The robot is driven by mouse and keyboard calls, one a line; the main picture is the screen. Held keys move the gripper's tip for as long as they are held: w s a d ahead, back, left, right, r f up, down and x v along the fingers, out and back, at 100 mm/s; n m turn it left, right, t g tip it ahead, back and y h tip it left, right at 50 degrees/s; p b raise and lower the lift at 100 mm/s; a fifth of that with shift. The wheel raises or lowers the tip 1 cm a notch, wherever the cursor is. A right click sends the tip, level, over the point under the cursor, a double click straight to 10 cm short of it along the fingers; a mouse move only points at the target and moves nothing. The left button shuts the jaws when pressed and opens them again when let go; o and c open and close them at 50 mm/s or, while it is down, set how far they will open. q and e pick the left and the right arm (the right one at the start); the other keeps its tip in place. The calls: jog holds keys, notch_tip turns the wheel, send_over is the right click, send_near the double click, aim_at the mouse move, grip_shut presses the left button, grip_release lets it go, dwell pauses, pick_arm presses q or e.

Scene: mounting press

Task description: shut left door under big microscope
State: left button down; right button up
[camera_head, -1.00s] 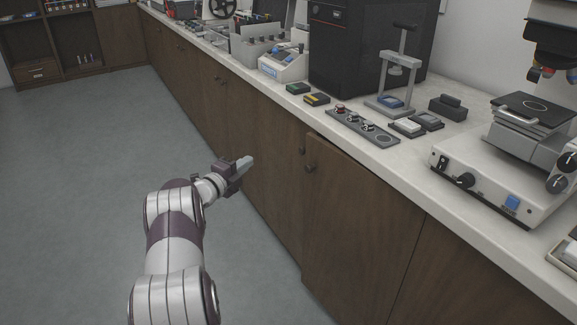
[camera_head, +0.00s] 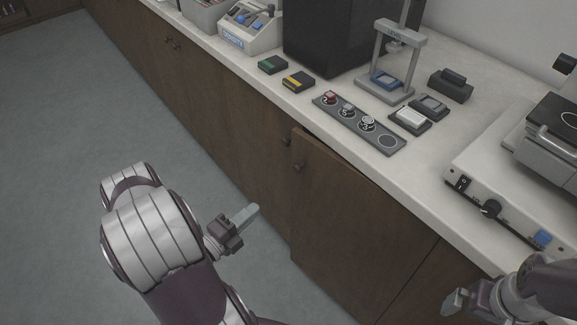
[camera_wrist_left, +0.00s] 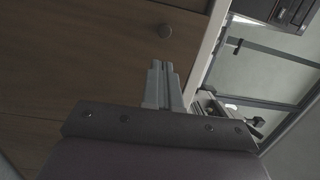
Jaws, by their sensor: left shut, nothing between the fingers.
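The brown left door (camera_head: 345,215) under the microscope stands slightly ajar, with a dark gap along its top below the counter edge. Its round knob (camera_head: 299,167) is near its upper left corner. My left gripper (camera_head: 252,211) is shut and empty, in front of the cabinets, left of and below that knob and apart from the door. In the left wrist view my shut fingers (camera_wrist_left: 162,70) point toward a brown front with a knob (camera_wrist_left: 165,31). My right gripper (camera_head: 455,301) is in the lower right corner, and its finger gap is unclear. The microscope (camera_head: 550,140) is partly cut off at right.
The pale counter (camera_head: 440,200) runs along above the doors. It carries a grey strip of round samples (camera_head: 358,124), a small press stand (camera_head: 388,65) and a black box (camera_head: 330,35). The grey floor (camera_head: 60,130) at left is clear.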

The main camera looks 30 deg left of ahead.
aim_at(294, 171)
pick_arm(q)
jog(key=b+x, duration=0.1)
jog(key=x, duration=1.3)
jog(key=shift+s+d+r, duration=0.1)
jog(key=shift+r, duration=0.05)
jog(key=w+b, duration=0.1)
jog(key=w+m+h+b, duration=0.1)
jog(key=w, duration=0.1)
jog(key=w+h, duration=0.1)
jog(key=shift+w+d+f+m+g+b, duration=0.2)
jog(key=shift+d+m+g+b, duration=0.1)
jog(key=shift+d+m+b, duration=0.1)
jog(key=shift+a+r+h, duration=0.15)
jog(key=shift+r+h, duration=0.15)
jog(key=shift+r, duration=0.15)
